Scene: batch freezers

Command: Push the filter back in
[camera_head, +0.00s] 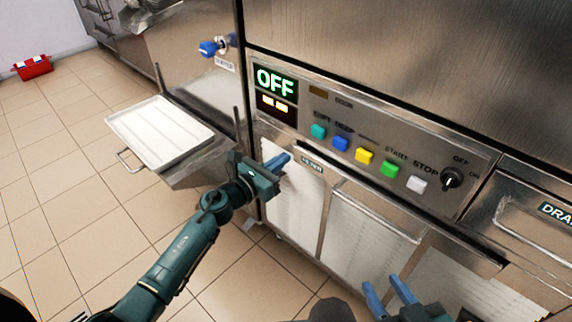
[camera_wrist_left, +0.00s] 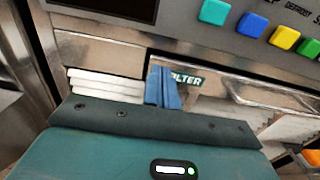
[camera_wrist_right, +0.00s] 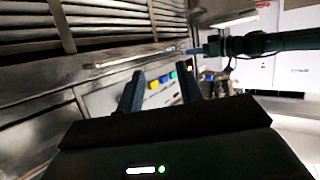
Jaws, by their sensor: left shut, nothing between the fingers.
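The filter's label (camera_head: 312,163) sits on the metal frame below the control panel; it also shows in the left wrist view (camera_wrist_left: 188,80). Below it in the head view is a white panel (camera_head: 292,205) in that frame. My left gripper (camera_head: 283,161) is shut and empty, its blue fingertips just left of the label. In the left wrist view its fingers (camera_wrist_left: 164,86) overlap the label's left end; contact cannot be told. White slats (camera_wrist_left: 105,88) show left of them. My right gripper (camera_head: 389,292) is open and empty, low in the head view; its fingers (camera_wrist_right: 162,90) stand apart.
The control panel (camera_head: 385,160) has coloured buttons, a knob and a lit OFF display. A drain drawer (camera_head: 520,222) is at right. A white tray (camera_head: 160,132) juts out at left. A red box (camera_head: 33,67) stands on the floor, which is clear at left.

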